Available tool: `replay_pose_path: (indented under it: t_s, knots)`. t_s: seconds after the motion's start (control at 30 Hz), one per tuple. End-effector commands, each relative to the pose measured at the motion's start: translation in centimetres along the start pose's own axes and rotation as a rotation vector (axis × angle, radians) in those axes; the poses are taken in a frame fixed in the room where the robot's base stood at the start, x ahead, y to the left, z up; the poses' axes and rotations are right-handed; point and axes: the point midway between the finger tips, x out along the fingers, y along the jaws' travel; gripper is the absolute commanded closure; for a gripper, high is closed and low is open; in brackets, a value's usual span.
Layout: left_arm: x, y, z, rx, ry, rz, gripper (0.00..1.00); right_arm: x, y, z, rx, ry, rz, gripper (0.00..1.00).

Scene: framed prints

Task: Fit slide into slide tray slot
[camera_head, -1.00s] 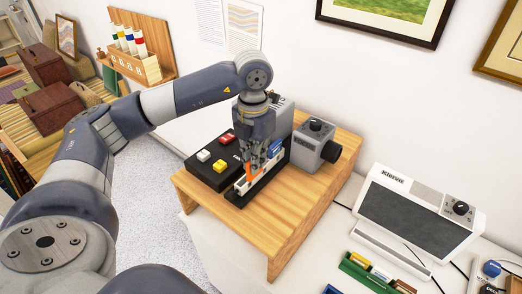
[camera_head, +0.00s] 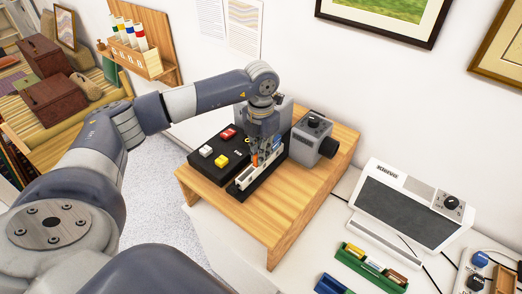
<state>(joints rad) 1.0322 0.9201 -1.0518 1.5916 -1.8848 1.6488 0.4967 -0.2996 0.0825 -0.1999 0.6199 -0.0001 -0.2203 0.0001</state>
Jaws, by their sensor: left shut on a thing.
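The slide tray (camera_head: 243,181) is a narrow white strip in a black holder along the front of the black control box on the wooden stand. My left gripper (camera_head: 257,160) points down over the tray's middle to far part. It is shut on a small orange piece, which looks like the slide (camera_head: 255,161). The slide's lower edge is at the tray; I cannot tell whether it sits in a slot. The fingers hide part of the tray. My right gripper is not in view.
The black box (camera_head: 210,169) has red, white and yellow buttons. A grey projector (camera_head: 312,136) stands right of the gripper on the wooden stand (camera_head: 290,205). A light viewer (camera_head: 408,208) and a green rack (camera_head: 370,268) are on the white table. The stand's front right is bare.

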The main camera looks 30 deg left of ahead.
Motion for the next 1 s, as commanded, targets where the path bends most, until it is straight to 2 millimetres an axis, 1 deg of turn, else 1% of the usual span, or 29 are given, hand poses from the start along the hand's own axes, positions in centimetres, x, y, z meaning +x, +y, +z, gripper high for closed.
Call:
replay_pose_path:
  t_s: [0.1, 0.13, 0.17, 0.2, 0.23, 0.53, 0.63, 0.67, 0.77, 1.0]
  knots:
    - [0.4, 0.0, 0.0, 0.000, 0.000, -0.001, 1.00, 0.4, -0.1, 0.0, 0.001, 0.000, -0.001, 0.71]
    - [0.4, 0.0, 0.0, 0.000, -0.001, -0.001, 0.88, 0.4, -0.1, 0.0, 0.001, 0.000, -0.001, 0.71]
    - [0.2, 0.0, 0.0, 0.000, -0.001, -0.001, 0.81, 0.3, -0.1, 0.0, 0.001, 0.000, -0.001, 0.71]
    - [0.2, 0.0, 0.0, 0.000, -0.001, -0.001, 0.72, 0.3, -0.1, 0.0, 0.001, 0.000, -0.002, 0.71]
    - [0.2, 0.0, 0.0, 0.000, 0.000, -0.001, 0.70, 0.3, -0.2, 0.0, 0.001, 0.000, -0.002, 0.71]
    - [0.2, 0.0, 0.0, 0.000, 0.000, -0.001, 0.70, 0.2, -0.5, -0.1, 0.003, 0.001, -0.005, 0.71]
    - [-0.2, 0.0, 0.0, 0.000, -0.001, -0.001, 0.70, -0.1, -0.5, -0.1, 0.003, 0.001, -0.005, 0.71]
    - [-0.3, 0.0, 0.1, 0.000, -0.002, -0.001, 0.70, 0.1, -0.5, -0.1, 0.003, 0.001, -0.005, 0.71]
    - [-1.6, 0.0, 0.2, -0.001, -0.007, -0.002, 0.70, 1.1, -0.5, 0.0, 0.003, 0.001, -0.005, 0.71]
    - [-6.9, -0.1, 0.2, 0.000, -0.008, -0.001, 0.70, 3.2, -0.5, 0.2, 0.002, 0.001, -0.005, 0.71]
